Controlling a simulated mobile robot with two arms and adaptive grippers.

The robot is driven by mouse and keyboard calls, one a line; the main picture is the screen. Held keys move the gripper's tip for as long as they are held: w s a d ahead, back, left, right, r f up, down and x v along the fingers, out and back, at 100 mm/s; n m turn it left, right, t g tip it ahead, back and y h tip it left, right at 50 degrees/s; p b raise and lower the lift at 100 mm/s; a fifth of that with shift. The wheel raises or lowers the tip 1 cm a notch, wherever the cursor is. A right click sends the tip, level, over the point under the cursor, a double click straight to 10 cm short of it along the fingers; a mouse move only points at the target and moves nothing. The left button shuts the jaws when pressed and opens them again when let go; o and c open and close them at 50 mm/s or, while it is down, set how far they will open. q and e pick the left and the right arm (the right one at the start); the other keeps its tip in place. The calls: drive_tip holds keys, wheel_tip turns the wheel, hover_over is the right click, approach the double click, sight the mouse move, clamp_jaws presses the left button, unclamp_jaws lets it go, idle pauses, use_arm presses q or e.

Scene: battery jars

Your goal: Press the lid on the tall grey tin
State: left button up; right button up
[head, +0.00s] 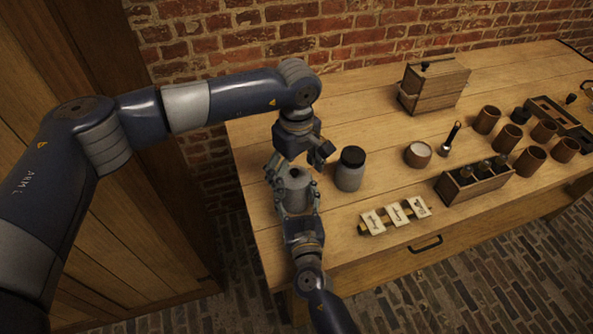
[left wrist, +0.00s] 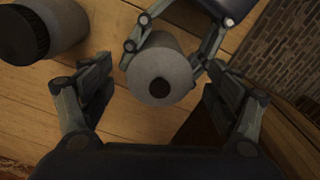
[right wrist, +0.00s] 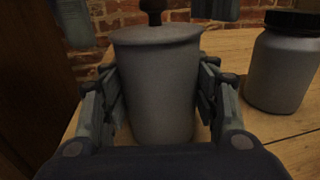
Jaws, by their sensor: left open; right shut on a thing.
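The tall grey tin (head: 295,196) stands upright at the table's left end. It fills the middle of the right wrist view (right wrist: 160,95). A grey lid (left wrist: 160,68) with a dark round knob (left wrist: 160,88) lies on its top; I cannot tell whether it is fully seated. My right gripper (right wrist: 160,95) is shut on the tin's body, one finger on each side. My left gripper (head: 298,160) is open above the tin, pointing down. In the left wrist view its fingers (left wrist: 158,82) stand apart on either side of the lid, not touching it.
A grey jar with a black lid (head: 350,169) stands close to the right of the tin. A wooden box (head: 434,86) stands at the back.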

use_arm(q)
wheel_tip(320, 180, up, 12)
idle(0.6)
use_arm(e)
drive_tip(key=o, duration=1.6)
drive_tip(key=shift+s, duration=0.1)
drive_tip(key=s, duration=0.4)
drive_tip(key=s+d, duration=0.1)
drive_tip(key=s, duration=0.3)
drive_tip(key=s+d, duration=0.1)
drive_tip(key=s, duration=0.2)
drive_tip(key=shift+s, duration=0.4)
